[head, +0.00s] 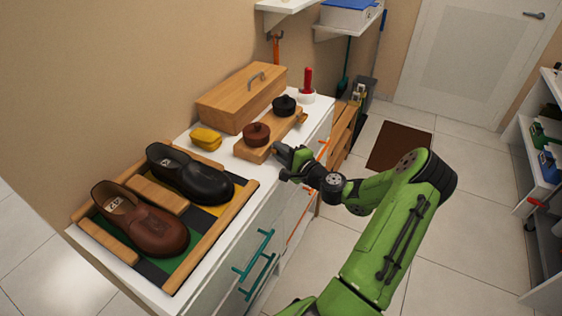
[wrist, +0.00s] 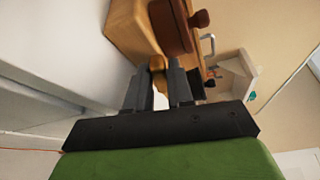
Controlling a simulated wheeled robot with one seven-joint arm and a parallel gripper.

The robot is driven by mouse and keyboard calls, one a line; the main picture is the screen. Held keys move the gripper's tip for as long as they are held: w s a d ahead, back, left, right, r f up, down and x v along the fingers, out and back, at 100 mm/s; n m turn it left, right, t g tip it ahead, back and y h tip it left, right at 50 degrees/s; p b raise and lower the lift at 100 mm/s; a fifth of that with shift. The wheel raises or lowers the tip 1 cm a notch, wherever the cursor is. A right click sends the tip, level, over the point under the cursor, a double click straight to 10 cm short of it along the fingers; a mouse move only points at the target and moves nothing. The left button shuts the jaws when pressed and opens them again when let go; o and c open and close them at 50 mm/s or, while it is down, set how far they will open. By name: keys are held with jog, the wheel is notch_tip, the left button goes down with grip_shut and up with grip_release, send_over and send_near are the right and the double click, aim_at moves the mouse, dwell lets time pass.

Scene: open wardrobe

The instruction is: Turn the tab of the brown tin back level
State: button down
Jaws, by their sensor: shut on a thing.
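The brown tin (head: 256,134) with a knobbed lid sits on the near end of a wooden block (head: 270,141) on the white cabinet top. It also shows in the wrist view (wrist: 170,26) above my fingers. My gripper (head: 279,152) is at the block's front side, just below and right of the brown tin. In the wrist view its fingers (wrist: 159,85) are shut on a small tan tab (wrist: 157,63) at the block's edge. The head view hides this tab behind the gripper. I cannot tell its exact tilt.
A black tin (head: 284,105) stands on the block's far end, with a similar tab (head: 302,119) beside it. A wooden box (head: 243,97), yellow brush-like item (head: 206,138), red-handled item (head: 308,85) and shoe tray (head: 108,247) surround it.

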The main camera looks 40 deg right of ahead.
jog(key=shift+f+n+t+b, duration=0.2)
jog(key=shift+n+b, duration=0.35)
jog(key=shift+b, duration=0.35)
jog(key=shift+f+n+t+b, duration=0.2)
jog(key=shift+n+b, duration=0.35)
jog(key=shift+b, duration=0.35)
jog(key=shift+r, duration=0.15)
jog(key=c, duration=1.1)
grip_release()
jog(key=shift+s, duration=0.1)
jog(key=s+b, duration=0.1)
jog(key=s, duration=0.4)
jog(key=s+b, duration=0.1)
jog(key=s, duration=0.4)
jog(key=s+b, duration=0.1)
jog(key=s, duration=0.4)
jog(key=shift+s+a, duration=0.3)
jog(key=shift+a, duration=0.1)
